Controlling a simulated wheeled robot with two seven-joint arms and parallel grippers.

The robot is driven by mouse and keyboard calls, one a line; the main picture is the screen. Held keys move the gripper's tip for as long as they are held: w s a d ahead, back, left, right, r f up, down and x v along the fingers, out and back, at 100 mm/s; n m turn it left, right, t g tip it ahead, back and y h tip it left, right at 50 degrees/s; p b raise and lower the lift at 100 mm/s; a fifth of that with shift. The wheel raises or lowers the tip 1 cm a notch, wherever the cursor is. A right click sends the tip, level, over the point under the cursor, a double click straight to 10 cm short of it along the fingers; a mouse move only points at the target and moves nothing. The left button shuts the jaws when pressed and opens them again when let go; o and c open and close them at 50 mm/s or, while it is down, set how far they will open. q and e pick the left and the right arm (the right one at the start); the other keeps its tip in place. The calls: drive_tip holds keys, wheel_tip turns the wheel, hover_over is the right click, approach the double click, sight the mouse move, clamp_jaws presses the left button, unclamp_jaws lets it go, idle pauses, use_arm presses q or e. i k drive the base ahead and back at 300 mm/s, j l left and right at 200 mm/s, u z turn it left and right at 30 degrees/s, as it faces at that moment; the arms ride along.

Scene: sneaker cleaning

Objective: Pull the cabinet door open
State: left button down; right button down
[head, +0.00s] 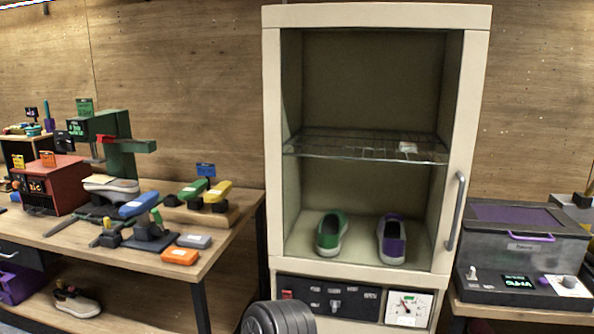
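The tall beige cabinet (377,15) stands in the middle of the head view. Its front frame appears shut, with a see-through middle. A vertical grey bar handle (456,212) is on the frame's right side. Inside are a wire shelf (365,146) and, on the cabinet floor, a green shoe (331,232) and a purple shoe (392,240). Neither of my grippers is in view, and nothing visible touches the handle.
A control panel (328,297) with a gauge (404,308) is under the cabinet opening. A wooden bench (240,207) with brushes and tools stands at left. A dark box with a purple lid (522,240) stands close at the right of the handle.

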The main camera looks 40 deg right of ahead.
sight(474, 20)
drive_tip(key=z, duration=1.8)
